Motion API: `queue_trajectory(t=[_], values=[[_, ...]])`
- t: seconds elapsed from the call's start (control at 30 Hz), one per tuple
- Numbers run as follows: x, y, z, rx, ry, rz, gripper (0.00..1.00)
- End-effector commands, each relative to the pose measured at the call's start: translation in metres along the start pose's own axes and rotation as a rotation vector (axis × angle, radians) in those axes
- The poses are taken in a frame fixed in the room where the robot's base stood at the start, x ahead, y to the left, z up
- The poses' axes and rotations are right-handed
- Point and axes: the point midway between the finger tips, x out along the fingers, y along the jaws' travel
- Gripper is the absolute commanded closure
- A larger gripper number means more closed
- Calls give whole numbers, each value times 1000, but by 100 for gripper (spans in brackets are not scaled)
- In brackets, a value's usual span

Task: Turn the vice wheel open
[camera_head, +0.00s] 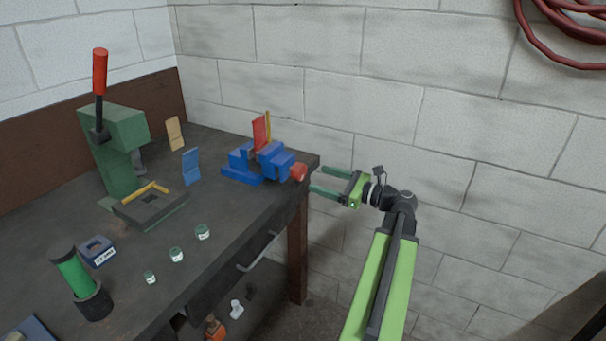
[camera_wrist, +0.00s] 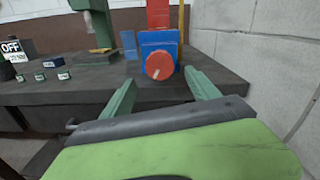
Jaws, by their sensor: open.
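The blue vice (camera_head: 262,163) sits at the back right corner of the bench, with a red piece and a yellow piece standing at its jaws. Its red wheel (camera_head: 299,171) faces my gripper. In the wrist view the vice (camera_wrist: 157,43) is ahead, and the round red wheel (camera_wrist: 159,66) shows a pale mark at its lower left. My gripper (camera_head: 312,179) is open and empty, just right of the wheel and apart from it. In the wrist view its two green fingers (camera_wrist: 162,84) lie below and to either side of the wheel.
A green press (camera_head: 118,150) with a red-topped lever stands on the bench (camera_head: 225,225) at the left. Several small jars (camera_head: 176,254), a blue piece (camera_head: 191,166) and a green cylinder (camera_head: 73,273) stand on it. The block wall (camera_head: 450,130) is close behind and right.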

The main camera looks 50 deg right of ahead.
Motion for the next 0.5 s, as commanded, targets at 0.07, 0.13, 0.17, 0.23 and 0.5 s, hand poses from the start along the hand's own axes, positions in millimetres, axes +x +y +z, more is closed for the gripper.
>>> queue_trajectory(t=[0.07,0.13,0.17,0.23,0.5], values=[[21,0,0,0,-1,4,30],[37,0,0,0,0,3,30],[43,0,0,0,0,2,30],[55,0,0,0,0,2,30],[75,-1,0,0,0,-2,30]])
